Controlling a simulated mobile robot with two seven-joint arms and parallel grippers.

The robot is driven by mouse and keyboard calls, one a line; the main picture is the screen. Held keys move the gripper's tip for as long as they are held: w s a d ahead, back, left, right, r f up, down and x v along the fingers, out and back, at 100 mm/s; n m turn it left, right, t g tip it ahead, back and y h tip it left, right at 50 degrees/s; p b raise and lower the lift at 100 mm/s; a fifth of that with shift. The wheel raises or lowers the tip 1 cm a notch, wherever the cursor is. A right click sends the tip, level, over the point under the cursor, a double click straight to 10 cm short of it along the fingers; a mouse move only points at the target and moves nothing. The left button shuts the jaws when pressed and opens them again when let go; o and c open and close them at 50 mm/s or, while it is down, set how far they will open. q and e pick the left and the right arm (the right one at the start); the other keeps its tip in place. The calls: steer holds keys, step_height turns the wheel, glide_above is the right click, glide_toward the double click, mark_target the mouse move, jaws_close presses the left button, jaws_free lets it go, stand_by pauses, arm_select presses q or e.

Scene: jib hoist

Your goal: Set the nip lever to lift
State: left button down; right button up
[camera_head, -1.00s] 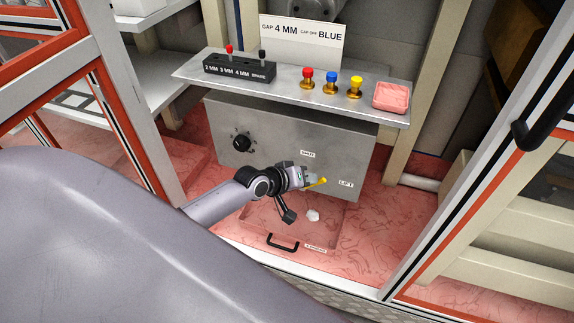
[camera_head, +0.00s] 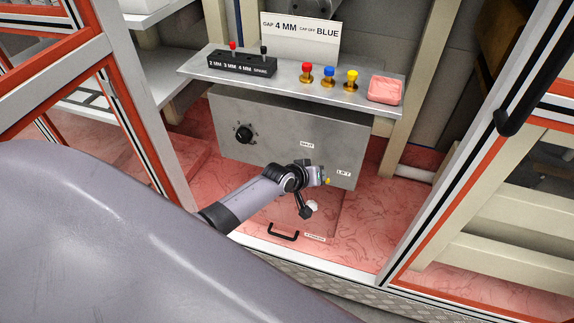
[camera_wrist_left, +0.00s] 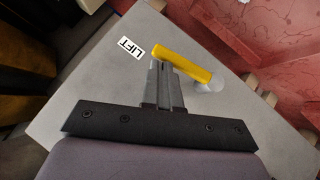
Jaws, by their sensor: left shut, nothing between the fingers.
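The yellow nip lever (camera_wrist_left: 183,62) sits on the grey panel box (camera_head: 265,125). In the wrist view it runs from its pale round pivot (camera_wrist_left: 212,84) toward the LIFT label (camera_wrist_left: 130,48), its free end close beside the label. In the head view only a small yellow bit of the lever (camera_head: 327,181) shows, the rest hidden behind my left gripper (camera_head: 322,176). My left gripper's fingers (camera_wrist_left: 165,85) are shut and empty, their tips right by the lever; I cannot tell whether they touch it. The LIFT label (camera_head: 344,172) and another label (camera_head: 307,146) are on the panel.
Above the panel is a shelf (camera_head: 220,75) with a black selector block (camera_head: 243,65), red, blue and yellow knobs and a pink block (camera_head: 385,90). A black knob (camera_head: 244,133) is on the panel's left. Door frames (camera_head: 455,140) stand at both sides.

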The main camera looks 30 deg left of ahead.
arm_select(q)
steer(key=shift+d+f, duration=0.1)
stand_by(0.4)
steer(key=s+r+p, duration=0.5)
steer(key=s+r, duration=0.2)
steer(key=r, duration=0.4)
steer(key=shift+s+a, duration=0.2)
stand_by(0.7)
steer(key=s+d+f+m, duration=0.1)
steer(key=s+f+m, duration=0.1)
steer(key=s, duration=0.9)
steer(key=s+d+f+m, duration=0.2)
steer(key=s+m, duration=0.3)
steer(key=s, duration=0.6)
steer(key=shift+d+f+m, duration=0.15)
steer(key=shift+f+m, duration=0.15)
steer(key=shift+f, duration=0.5)
